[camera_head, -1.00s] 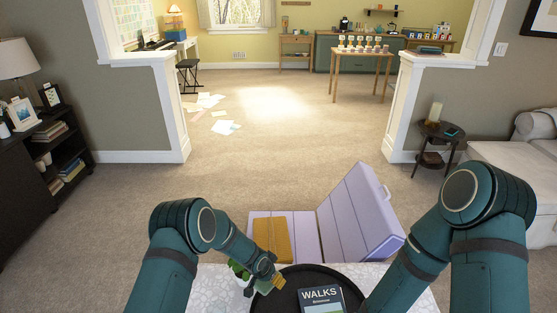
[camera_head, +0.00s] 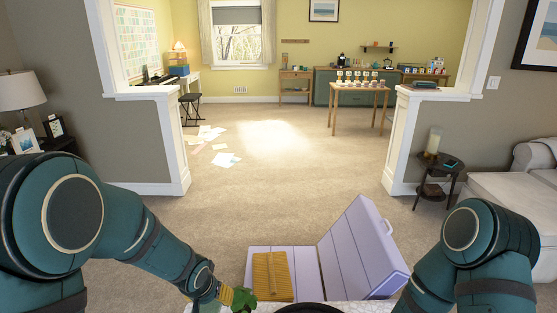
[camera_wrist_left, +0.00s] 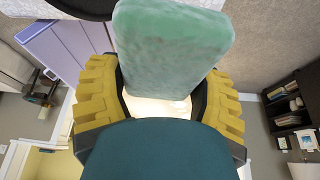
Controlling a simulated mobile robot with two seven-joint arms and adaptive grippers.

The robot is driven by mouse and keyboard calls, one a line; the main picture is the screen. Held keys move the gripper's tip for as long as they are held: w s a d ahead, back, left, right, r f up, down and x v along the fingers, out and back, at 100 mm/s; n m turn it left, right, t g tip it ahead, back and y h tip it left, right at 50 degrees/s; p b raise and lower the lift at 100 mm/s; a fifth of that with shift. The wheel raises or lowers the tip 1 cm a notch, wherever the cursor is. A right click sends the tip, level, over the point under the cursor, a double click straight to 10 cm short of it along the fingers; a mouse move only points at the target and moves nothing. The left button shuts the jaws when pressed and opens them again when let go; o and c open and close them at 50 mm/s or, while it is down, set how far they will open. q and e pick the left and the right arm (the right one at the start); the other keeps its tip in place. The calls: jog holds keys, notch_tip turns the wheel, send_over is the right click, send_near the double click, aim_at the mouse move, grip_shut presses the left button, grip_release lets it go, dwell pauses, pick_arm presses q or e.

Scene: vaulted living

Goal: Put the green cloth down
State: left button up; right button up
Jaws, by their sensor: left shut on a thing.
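The green cloth (camera_wrist_left: 170,50) is a pale green, folded slab with rounded corners in the left wrist view. My left gripper (camera_wrist_left: 158,98) is shut on it, with one yellow finger on each side. In the head view my left gripper (camera_head: 225,293) is low, beside green leaves.
Leaves of a plant (camera_head: 243,299) are close to my left gripper. A dark tray's rim (camera_head: 305,308) shows at the bottom edge.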

pick_arm(q)
jog(key=s, duration=0.1)
jog(key=s+a+r, duration=0.1)
jog(key=shift+s+r+n, duration=0.2)
jog(key=shift+s+n, duration=0.15)
jog(key=shift+n, duration=0.05)
jog(key=shift+s+f, duration=0.1)
jog(key=shift+s, duration=0.15)
jog(key=s+f, duration=0.4)
jog(key=f, duration=0.1)
jog(key=shift+s, duration=0.25)
jog(key=shift+s+d, duration=0.1)
